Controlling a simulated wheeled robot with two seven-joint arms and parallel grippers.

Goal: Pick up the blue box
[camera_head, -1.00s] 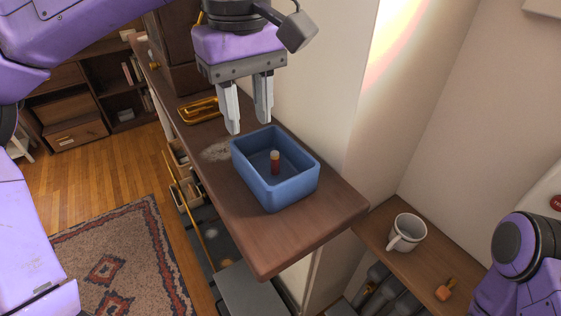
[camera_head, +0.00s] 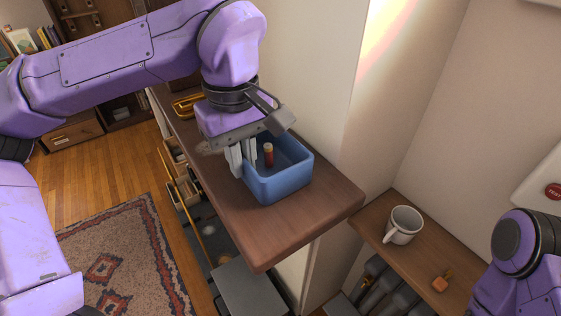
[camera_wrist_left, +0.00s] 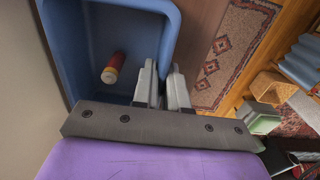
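The blue box (camera_head: 283,182) is an open-topped bin on the brown wooden shelf top. A small red and cream cylinder (camera_head: 268,156) stands inside it, and it also shows in the left wrist view (camera_wrist_left: 113,68). My left gripper (camera_head: 242,168) points down at the box's left wall. In the left wrist view, its fingers (camera_wrist_left: 164,80) straddle the wall of the box (camera_wrist_left: 172,25), one inside and one outside, with a narrow gap. They look closed on the wall. The box rests on the shelf. My right gripper is out of view; only part of that arm shows at the right.
A golden tray (camera_head: 187,105) lies behind the gripper on the shelf top (camera_head: 300,222). The wall runs close along the box's right. The shelf's front end is clear.

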